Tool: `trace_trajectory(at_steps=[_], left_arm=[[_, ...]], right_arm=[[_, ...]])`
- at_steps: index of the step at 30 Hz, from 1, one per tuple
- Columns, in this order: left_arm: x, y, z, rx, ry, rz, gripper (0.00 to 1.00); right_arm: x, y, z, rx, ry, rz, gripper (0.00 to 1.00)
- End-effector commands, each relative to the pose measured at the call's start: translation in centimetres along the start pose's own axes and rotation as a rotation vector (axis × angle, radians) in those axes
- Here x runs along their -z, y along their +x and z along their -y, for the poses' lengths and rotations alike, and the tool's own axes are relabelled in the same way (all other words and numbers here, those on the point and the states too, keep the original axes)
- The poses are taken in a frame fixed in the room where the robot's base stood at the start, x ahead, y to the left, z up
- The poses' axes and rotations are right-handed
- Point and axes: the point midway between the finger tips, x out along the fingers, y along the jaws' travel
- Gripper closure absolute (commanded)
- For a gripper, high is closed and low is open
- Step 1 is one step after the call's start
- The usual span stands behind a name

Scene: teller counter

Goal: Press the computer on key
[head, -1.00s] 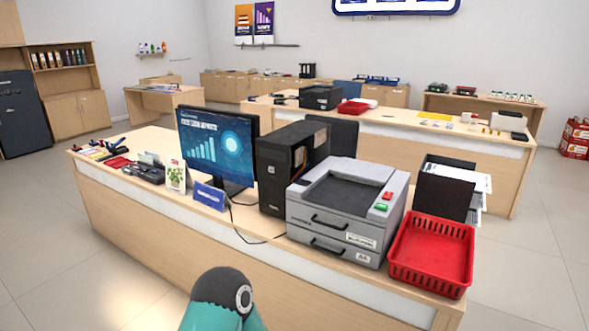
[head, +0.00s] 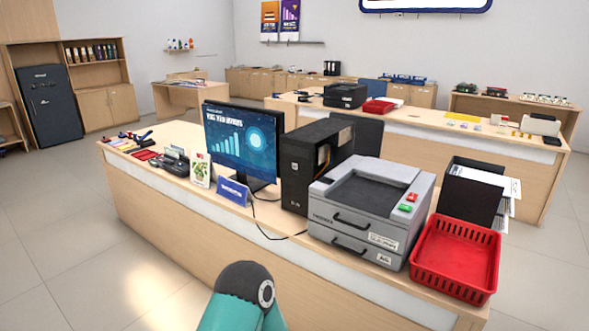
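The black computer tower (head: 297,170) stands upright on the teller counter (head: 160,207), between the monitor and the grey printer-like machine. Its front faces me, but its on key is too small to make out. The monitor (head: 240,142) beside it on the left shows a lit blue screen with a bar chart. A teal and black part of my own arm shows at the bottom centre, short of the counter. Neither of my grippers is in view.
The grey machine (head: 365,205) with a red and a green button stands right of the tower. A red basket (head: 453,262) and a black paper tray (head: 470,195) are at the counter's right end. A blue sign (head: 233,192) and cables lie before the monitor. Open floor (head: 60,250) lies left.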

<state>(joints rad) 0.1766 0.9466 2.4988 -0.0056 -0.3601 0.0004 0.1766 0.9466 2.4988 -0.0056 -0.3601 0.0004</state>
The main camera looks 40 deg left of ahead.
Motion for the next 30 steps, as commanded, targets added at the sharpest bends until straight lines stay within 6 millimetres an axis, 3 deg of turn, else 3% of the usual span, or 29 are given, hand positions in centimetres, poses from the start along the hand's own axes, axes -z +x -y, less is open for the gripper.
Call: trace_trajectory(at_steps=[2,9,30], left_arm=[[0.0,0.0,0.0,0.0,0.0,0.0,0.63],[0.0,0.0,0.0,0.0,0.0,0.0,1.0],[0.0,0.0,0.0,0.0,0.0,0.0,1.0]], right_arm=[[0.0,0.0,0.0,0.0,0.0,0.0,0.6],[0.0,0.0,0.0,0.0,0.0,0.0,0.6],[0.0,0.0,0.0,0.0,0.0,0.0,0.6]])
